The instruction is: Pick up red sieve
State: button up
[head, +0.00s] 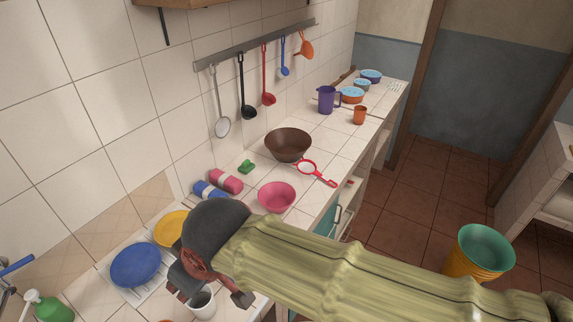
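The red sieve (330,181) lies on the tiled counter, with its round red-rimmed mesh at the left and its red handle pointing right toward the counter's front edge. It lies beside the brown bowl and behind the pink bowl. My gripper (211,294) is at the near end of the counter, well apart from the sieve, and points down. Its fingers look spread apart. A white cup (203,306) shows below and between them; I cannot tell whether they touch it. My arm hides part of the near counter.
A pink bowl (276,197) and a brown bowl (288,145) stand near the sieve. Blue (136,265) and yellow (171,229) plates are at the near left. Several utensils hang on a wall rail (255,46). A purple jug (326,99) stands farther back.

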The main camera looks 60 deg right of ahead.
aim_at(306, 167)
jog(key=k+l+z, duration=0.2)
jog(key=k+l, duration=0.5)
jog(key=l+z, duration=0.15)
jog(key=l, duration=0.6)
jog(key=i+l+z, duration=0.15)
jog(key=l, duration=0.6)
jog(key=i+l+z, duration=0.1)
jog(key=i+l, duration=0.35)
jog(key=i, duration=0.2)
jog(key=z, duration=0.05)
